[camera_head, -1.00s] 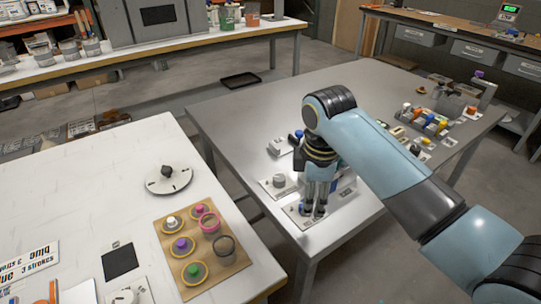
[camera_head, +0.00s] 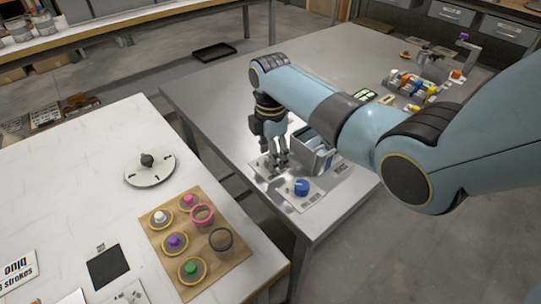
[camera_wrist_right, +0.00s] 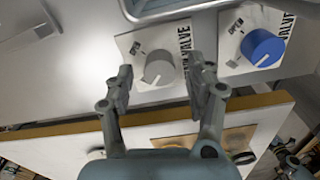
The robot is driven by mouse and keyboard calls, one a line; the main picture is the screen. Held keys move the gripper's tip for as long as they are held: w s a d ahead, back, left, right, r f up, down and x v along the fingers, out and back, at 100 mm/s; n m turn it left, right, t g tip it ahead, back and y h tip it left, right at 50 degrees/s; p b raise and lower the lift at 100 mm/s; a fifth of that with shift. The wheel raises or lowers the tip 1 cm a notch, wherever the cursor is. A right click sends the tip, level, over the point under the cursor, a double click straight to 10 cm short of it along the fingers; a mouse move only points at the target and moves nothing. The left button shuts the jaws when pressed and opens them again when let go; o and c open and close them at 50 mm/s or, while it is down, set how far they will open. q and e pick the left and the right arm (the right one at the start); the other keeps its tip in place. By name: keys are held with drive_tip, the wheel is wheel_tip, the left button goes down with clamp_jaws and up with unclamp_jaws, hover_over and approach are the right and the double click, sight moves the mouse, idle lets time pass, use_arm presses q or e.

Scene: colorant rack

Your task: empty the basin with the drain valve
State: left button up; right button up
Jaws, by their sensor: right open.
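A grey valve knob (camera_wrist_right: 158,68) sits on a white plate marked OPEN and VALVE in the right wrist view. Beside it is a blue valve knob (camera_wrist_right: 262,47) on a similar plate, also seen in the head view (camera_head: 301,187). The first word of each label is cut off or unreadable. The grey basin (camera_head: 318,155) stands behind the knobs, and its edge shows at the top of the wrist view (camera_wrist_right: 165,10). My right gripper (camera_head: 274,168) is open, its fingers (camera_wrist_right: 163,78) on either side of the grey knob; contact cannot be told. My left gripper is not in view.
The grey metal table (camera_head: 215,98) is clear to the left and behind the gripper. A white table (camera_head: 75,170) at the left holds a round dial (camera_head: 150,178) and a board (camera_head: 232,262) with colored pots. A colorant rack (camera_head: 410,88) stands at the back right.

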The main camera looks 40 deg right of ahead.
drive_tip(key=shift+f, duration=0.3)
drive_tip(key=c, duration=0.4)
clamp_jaws()
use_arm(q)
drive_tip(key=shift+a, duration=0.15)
